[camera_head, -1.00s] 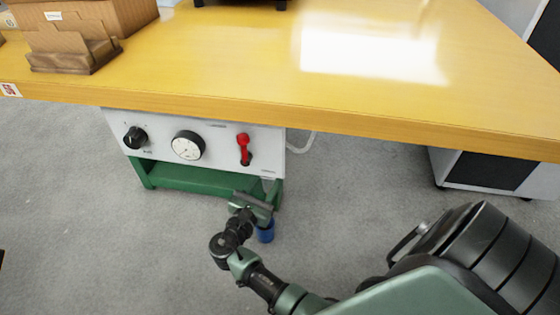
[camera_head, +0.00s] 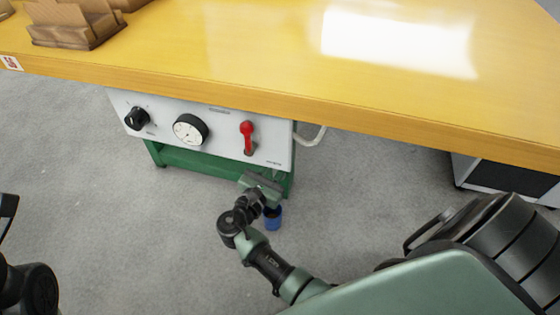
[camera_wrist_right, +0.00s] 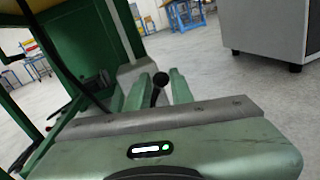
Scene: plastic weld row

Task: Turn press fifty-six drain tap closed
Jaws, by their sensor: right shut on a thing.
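The press's white control panel (camera_head: 212,152) on a green frame (camera_head: 200,162) stands under the yellow table's front edge. My right gripper (camera_head: 266,181) is low at the panel's right end, by the frame's front right leg. In the right wrist view, my right gripper's two green fingers (camera_wrist_right: 160,88) are shut on a small dark handle with a rounded end, the drain tap (camera_wrist_right: 159,84). The tap's body and valve position are hidden. A blue container (camera_head: 273,218) is below the gripper, partly covered by it.
A white cabinet (camera_head: 500,180) stands right. Grey floor in front is clear.

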